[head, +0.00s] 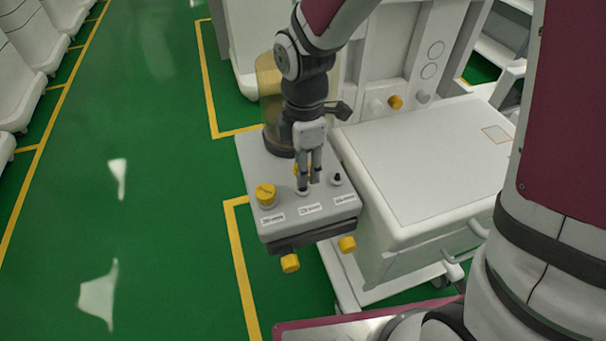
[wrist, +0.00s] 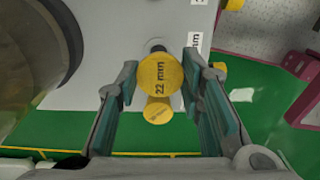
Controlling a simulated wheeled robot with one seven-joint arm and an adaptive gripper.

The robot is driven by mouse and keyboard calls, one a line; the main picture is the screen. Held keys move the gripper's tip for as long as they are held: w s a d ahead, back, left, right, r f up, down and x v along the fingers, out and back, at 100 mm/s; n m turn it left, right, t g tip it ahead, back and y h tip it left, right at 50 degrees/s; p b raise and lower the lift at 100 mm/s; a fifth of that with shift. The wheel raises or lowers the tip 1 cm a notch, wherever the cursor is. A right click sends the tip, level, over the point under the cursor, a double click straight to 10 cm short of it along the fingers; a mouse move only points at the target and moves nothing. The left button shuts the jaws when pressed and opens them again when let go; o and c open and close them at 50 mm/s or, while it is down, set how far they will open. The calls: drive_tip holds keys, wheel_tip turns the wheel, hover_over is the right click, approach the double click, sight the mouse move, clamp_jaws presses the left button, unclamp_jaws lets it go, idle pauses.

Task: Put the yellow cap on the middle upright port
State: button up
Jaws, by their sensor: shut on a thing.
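My gripper (head: 309,180) points down over the grey top of the unit (head: 285,175), at the middle of its row of ports. In the wrist view its two fingers (wrist: 170,78) stand either side of a round yellow cap (wrist: 160,72) marked "22 mm". The gripper is shut on this cap. Its yellow edge shows behind the fingers in the head view (head: 297,169). The left port carries a yellow cap (head: 265,194); the right port (head: 337,179) is bare with a dark top.
Two yellow knobs, left (head: 290,263) and right (head: 347,244), stick out below the unit's front. An amber cylinder (head: 270,88) stands behind the ports. A white cart top (head: 425,160) on the right is clear. Green floor lies open on the left.

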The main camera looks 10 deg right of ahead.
drive_tip(key=shift+a+f, duration=0.1)
drive_tip(key=shift+f, duration=1.65)
drive_tip(key=o, duration=0.8)
drive_tip(key=shift+f+b, duration=0.15)
drive_tip(key=shift+b, duration=0.15)
drive_tip(key=shift+o, duration=0.2)
wheel_tip(320, 180, up, 12)
drive_tip(key=shift+w+f+p, duration=0.1)
drive_tip(key=shift+p, duration=0.75)
drive_tip(key=shift+r, duration=0.3)
